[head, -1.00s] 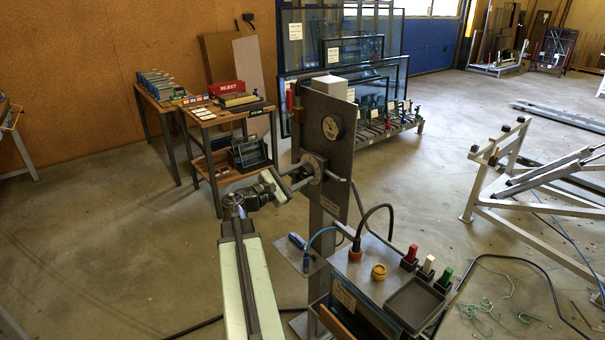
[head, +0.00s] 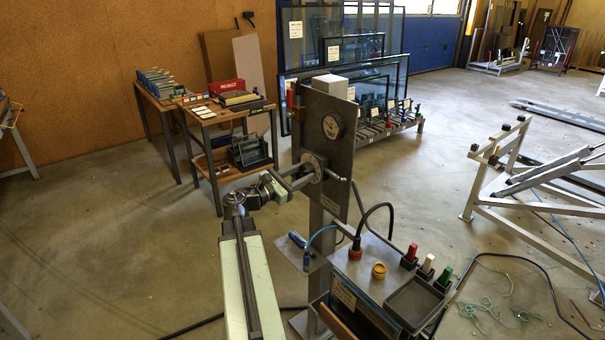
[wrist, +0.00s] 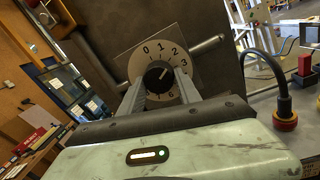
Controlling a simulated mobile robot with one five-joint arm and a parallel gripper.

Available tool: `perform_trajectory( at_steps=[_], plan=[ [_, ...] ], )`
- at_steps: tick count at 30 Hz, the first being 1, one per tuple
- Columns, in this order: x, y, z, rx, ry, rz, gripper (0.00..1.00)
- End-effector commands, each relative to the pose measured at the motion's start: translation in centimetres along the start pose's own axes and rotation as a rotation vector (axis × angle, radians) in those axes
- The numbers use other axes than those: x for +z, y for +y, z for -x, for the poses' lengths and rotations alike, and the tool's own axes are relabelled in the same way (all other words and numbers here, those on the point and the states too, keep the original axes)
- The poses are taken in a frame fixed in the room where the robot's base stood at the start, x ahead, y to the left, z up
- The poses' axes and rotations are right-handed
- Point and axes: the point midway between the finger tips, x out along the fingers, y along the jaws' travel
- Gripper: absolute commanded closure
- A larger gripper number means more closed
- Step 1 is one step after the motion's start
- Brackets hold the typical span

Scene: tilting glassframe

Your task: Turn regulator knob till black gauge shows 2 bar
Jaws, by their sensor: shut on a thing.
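The black regulator knob (wrist: 158,77) sits on a pale round dial plate marked 0, 1, 2, 3 in the wrist view. My gripper (head: 300,178) is shut on the knob, with one finger on each side of it; it also shows in the wrist view (wrist: 160,90). A white mark shows on the knob, pointing to the upper right, roughly toward the 2–3 side. The black-rimmed gauge (head: 332,127) is on the upright grey panel (head: 338,187), above the knob in the head view. Its needle is too small to read.
A bench (head: 372,262) with a tray, coloured-handled items and a hose fitting stands below right of the panel. A rod (head: 357,200) sticks out right of the knob. A wooden table (head: 222,113) stands behind on the left. The left floor is clear.

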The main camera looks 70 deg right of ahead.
Motion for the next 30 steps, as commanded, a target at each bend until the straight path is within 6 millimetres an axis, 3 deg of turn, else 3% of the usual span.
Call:
perform_trajectory(
  at_steps=[4,5,6,7,17,30],
  plan=[
    [-0.2,-0.4,0.0,-0.011,0.005,-0.005,1.00],
    [-0.2,-0.4,0.0,-0.011,0.005,-0.005,0.55],
    [-0.1,-0.4,0.0,-0.011,0.004,-0.005,0.43],
    [-0.1,-0.4,0.0,-0.010,0.004,-0.005,0.39],
    [-0.1,-0.2,0.3,-0.005,0.003,-0.004,0.39],
    [-0.1,-0.3,7.3,-0.005,0.004,-0.004,0.39]
  ],
)
